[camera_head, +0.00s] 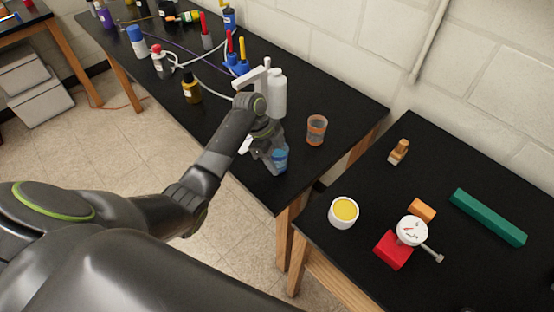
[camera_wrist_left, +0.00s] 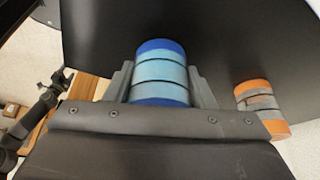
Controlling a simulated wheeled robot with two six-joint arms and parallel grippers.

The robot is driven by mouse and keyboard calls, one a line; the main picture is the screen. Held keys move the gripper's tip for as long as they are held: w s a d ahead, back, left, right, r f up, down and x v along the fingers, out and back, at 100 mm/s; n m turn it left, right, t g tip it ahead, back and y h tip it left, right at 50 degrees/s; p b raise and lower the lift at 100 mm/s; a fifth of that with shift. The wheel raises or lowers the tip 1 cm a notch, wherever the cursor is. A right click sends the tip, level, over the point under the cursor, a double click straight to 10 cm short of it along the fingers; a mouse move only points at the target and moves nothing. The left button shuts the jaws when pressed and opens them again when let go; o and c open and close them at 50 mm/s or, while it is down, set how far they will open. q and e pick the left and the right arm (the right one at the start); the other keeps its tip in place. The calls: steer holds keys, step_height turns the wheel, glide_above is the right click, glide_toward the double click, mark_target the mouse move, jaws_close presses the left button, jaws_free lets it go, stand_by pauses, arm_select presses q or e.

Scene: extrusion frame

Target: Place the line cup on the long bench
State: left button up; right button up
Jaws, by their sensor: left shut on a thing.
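My left gripper (camera_head: 272,152) is over the near end of the long black bench (camera_head: 250,172). It is shut on a blue cup (camera_head: 281,159) with dark lines around it; the cup also shows between the fingers in the left wrist view (camera_wrist_left: 161,75). The cup is at or just above the bench top; I cannot tell if it touches. An orange cup with grey bands (camera_head: 316,130) stands apart on the same bench, and shows at the right in the left wrist view (camera_wrist_left: 262,105). A small dark gripper (camera_wrist_left: 62,77), apparently my right one, shows far off at the left.
A white bottle (camera_head: 277,93) stands just behind my left gripper. Blue holders (camera_head: 237,66), a brown bottle (camera_head: 191,87) and hoses are farther back. A second black table (camera_head: 420,180) holds a yellow-filled white cup (camera_head: 343,212), a gauge (camera_head: 411,231) and a green bar (camera_head: 488,217).

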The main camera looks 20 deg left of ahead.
arm_select(q)
steer(key=shift+f, duration=0.65)
steer(key=o, duration=1)
steer(key=shift+f, duration=0.1)
steer(key=shift+c, duration=0.2)
steer(key=shift+r, duration=0.25)
steer(key=shift+a+r, duration=0.2)
steer(key=shift+r, duration=0.1)
steer(key=b+v, duration=0.1)
steer(key=v, duration=1)
steer(key=shift+s, duration=0.1)
